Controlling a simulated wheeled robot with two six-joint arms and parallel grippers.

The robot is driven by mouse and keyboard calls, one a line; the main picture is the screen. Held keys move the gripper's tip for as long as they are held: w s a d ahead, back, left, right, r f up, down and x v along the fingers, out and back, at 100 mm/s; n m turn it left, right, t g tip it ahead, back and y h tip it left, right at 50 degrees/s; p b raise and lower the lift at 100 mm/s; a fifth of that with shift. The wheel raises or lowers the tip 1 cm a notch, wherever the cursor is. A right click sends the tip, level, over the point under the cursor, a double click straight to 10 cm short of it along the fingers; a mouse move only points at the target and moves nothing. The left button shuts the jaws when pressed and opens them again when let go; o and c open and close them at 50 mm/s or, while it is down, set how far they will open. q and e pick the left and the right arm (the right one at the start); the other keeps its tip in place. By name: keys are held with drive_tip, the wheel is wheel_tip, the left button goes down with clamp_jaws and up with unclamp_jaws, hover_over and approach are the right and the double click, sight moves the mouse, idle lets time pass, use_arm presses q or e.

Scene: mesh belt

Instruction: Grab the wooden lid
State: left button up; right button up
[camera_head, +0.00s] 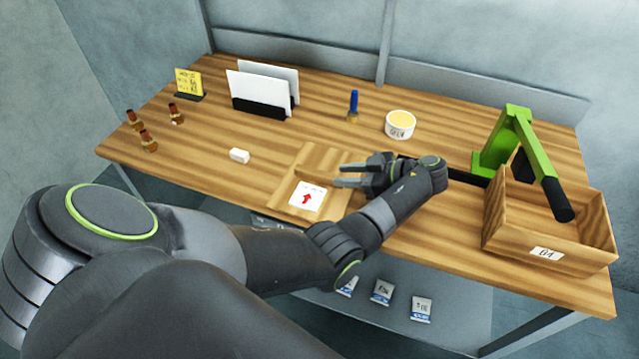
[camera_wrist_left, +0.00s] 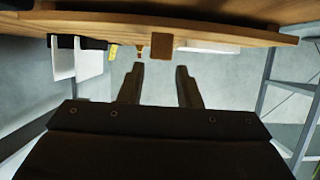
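The wooden lid (camera_head: 287,193) is a flat square piece at the table's front edge, with a white label bearing a red arrow. My left gripper (camera_head: 345,175) is open, its fingers pointing left over the lid's right part and hiding some of it. In the left wrist view, which looks upside down, both fingers (camera_wrist_left: 160,85) are apart with nothing between them. A small brown wooden block (camera_wrist_left: 161,46), possibly the lid's knob, shows ahead of the fingertips. Contact cannot be told. My right gripper is not in view.
A wooden box (camera_head: 555,255) marked 04 and a green stand (camera_head: 520,140) are at right. A white block (camera_head: 239,155), card holder (camera_head: 260,105), blue pen (camera_head: 353,103), round tub (camera_head: 400,124) and several brown bottles (camera_head: 148,140) stand behind or left.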

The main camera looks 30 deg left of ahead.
sight(325, 174)
use_arm(q)
drive_tip(key=shift+b+x, duration=2.05)
drive_tip(key=shift+x, duration=0.25)
drive_tip(key=shift+a+f, duration=0.15)
drive_tip(key=shift+a, duration=0.2)
drive_tip(key=shift+s, duration=0.1)
clamp_jaws()
